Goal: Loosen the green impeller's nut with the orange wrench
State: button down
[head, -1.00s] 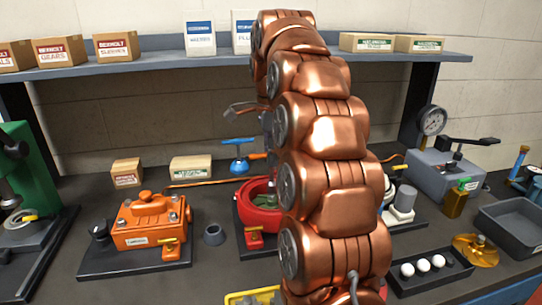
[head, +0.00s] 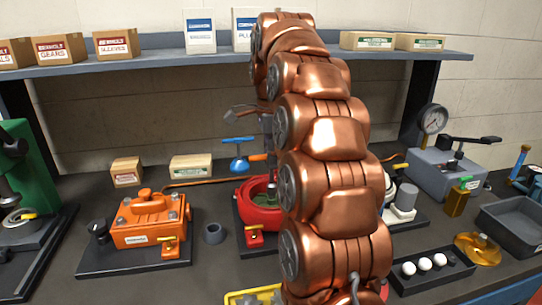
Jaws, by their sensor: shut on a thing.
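The green impeller (head: 264,208) sits inside the round red pump housing (head: 258,221), just left of my copper arm. The arm hides the housing's right side, and I cannot make out the nut. My gripper (head: 269,158) shows only in part at the arm's left edge, above the housing. It is shut on the orange wrench, of which a short orange piece (head: 258,157) shows at the gripper's left. The rest of the wrench is hidden, and I cannot tell whether it touches the nut.
An orange gearbox (head: 150,220) stands on a dark plate at left, with a grey ring (head: 214,233) beside it. A blue-handled valve (head: 238,162) stands behind the housing. At right are a tray of white balls (head: 432,275), a gauge unit (head: 445,172) and an empty grey bin (head: 515,222).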

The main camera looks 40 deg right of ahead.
jog(key=shift+f+b, duration=0.35)
jog(key=shift+f, duration=0.3)
